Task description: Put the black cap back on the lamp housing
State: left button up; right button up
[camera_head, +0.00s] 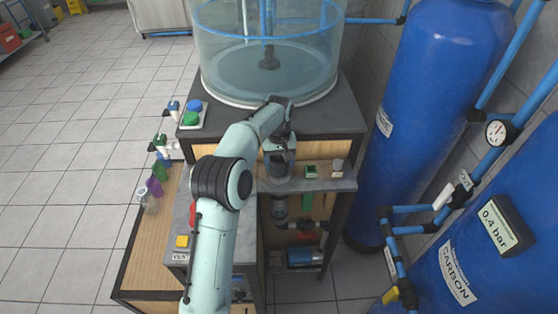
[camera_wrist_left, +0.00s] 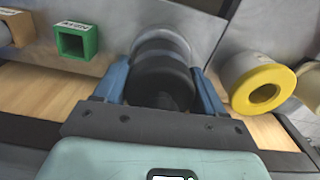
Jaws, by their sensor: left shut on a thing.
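The black cap (camera_wrist_left: 163,86) is a dark cylinder between the two blue fingers of my left gripper (camera_wrist_left: 160,92) in the left wrist view. The gripper is shut on it. A pale grey, rounded rim (camera_wrist_left: 160,42), which looks like the lamp housing, shows right behind the cap. The cap hides much of it, and I cannot tell whether they touch or how well they line up. In the head view my left gripper (camera_head: 279,165) is at the grey panel below the tank, and its own parts partly cover the cap. My right gripper is not in view.
In the left wrist view, a green square socket (camera_wrist_left: 76,42) is left of the cap and a yellow-ringed fitting (camera_wrist_left: 262,88) is close on the right. In the head view, a clear tank (camera_head: 225,60) stands behind and blue vessels (camera_head: 432,90) stand to the right.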

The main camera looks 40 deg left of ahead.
pick_arm(q)
jog(key=o, duration=1.2)
notch_tip(320, 180, up, 2)
jog(key=shift+r+p, duration=0.1)
jog(key=shift+p, duration=0.35)
jog(key=shift+w+r, duration=0.1)
jog(key=shift+r, duration=0.5)
jog(key=shift+r+p, duration=0.55)
jog(key=shift+r, duration=2.25)
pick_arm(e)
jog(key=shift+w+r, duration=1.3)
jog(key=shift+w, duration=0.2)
